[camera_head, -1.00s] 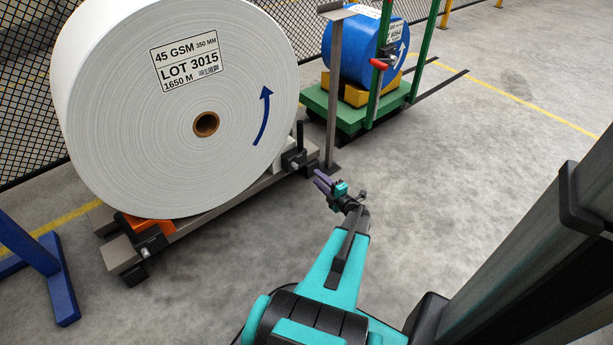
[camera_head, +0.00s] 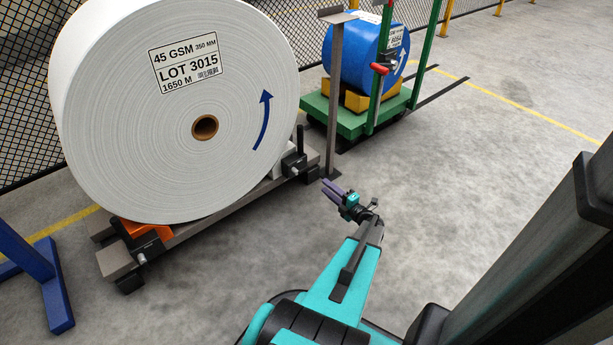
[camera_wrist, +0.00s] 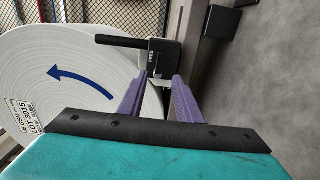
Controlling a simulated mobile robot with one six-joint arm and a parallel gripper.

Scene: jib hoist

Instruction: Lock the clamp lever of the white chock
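The white chock (camera_head: 277,173) sits at the right foot of the big white roll (camera_head: 110,120), mostly hidden behind its clamp. The black clamp block (camera_head: 293,165) carries a dark clamp lever (camera_head: 300,138), which stands upright in the head view. In the wrist view the lever (camera_wrist: 118,41) sticks out to the left from the clamp block (camera_wrist: 160,57). My gripper (camera_head: 332,191) is right of the clamp, apart from it. In the wrist view its two purple fingers (camera_wrist: 161,78) are spread and empty, with the clamp block beyond their tips.
An orange chock (camera_head: 145,230) with its own clamp is at the roll's left foot. A grey post (camera_head: 334,100) stands behind the clamp. A green cart (camera_head: 350,121) bears a blue roll. A blue stand (camera_head: 40,270) is at left.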

